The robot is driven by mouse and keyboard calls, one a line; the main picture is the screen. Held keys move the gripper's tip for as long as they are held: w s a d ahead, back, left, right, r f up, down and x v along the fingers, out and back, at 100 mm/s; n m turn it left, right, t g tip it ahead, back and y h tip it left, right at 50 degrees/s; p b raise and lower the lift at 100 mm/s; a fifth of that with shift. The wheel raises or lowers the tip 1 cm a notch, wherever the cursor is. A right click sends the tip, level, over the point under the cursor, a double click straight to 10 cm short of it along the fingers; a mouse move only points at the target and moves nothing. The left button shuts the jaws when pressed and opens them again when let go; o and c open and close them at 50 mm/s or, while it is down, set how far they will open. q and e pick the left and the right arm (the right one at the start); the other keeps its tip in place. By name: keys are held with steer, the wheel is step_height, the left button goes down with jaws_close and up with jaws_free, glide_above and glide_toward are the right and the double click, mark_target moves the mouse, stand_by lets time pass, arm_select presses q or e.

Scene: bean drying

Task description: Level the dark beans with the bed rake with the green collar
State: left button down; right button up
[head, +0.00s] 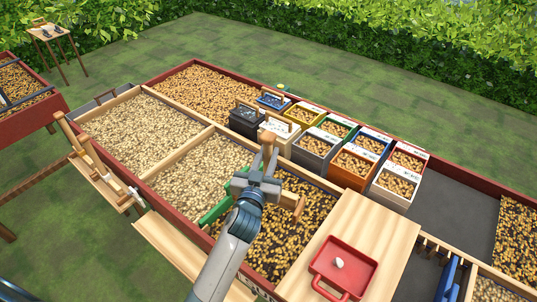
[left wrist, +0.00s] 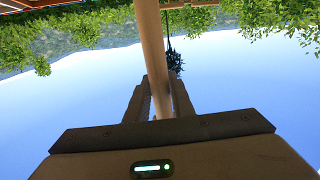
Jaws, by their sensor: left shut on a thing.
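The dark beans (head: 265,240), mixed with yellow ones, lie in a wooden-walled compartment of the red bed, in the middle of the head view. My left gripper (head: 258,185) is above this compartment and shut on a wooden handle (head: 268,148), which rises between its fingers. In the left wrist view the handle (left wrist: 150,50) stands between the two fingers (left wrist: 158,105). A wooden crosspiece (head: 293,207) shows just right of the gripper, over the beans. A green piece (head: 214,211) shows to its left; the gripper partly hides how these join. I cannot tell whether the crosspiece touches the beans.
Pale beans (head: 195,165) fill neighbouring compartments. Several bean boxes (head: 355,160) stand behind. A wooden board with a red scoop (head: 343,265) lies to the right of the dark beans. A wooden rack (head: 100,180) stands at the left edge. An empty grey area (head: 450,205) is at right.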

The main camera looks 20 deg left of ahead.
arm_select(q)
steer(key=shift+f+b, duration=0.65)
steer(key=shift+f, duration=0.1)
step_height(320, 180, down, 6)
steer(key=b, duration=0.5)
steer(key=shift+f+b, duration=0.25)
steer(key=shift+b, duration=0.1)
steer(key=shift+r+p, duration=0.35)
steer(key=shift+f, duration=1.2)
steer(key=shift+w, duration=0.15)
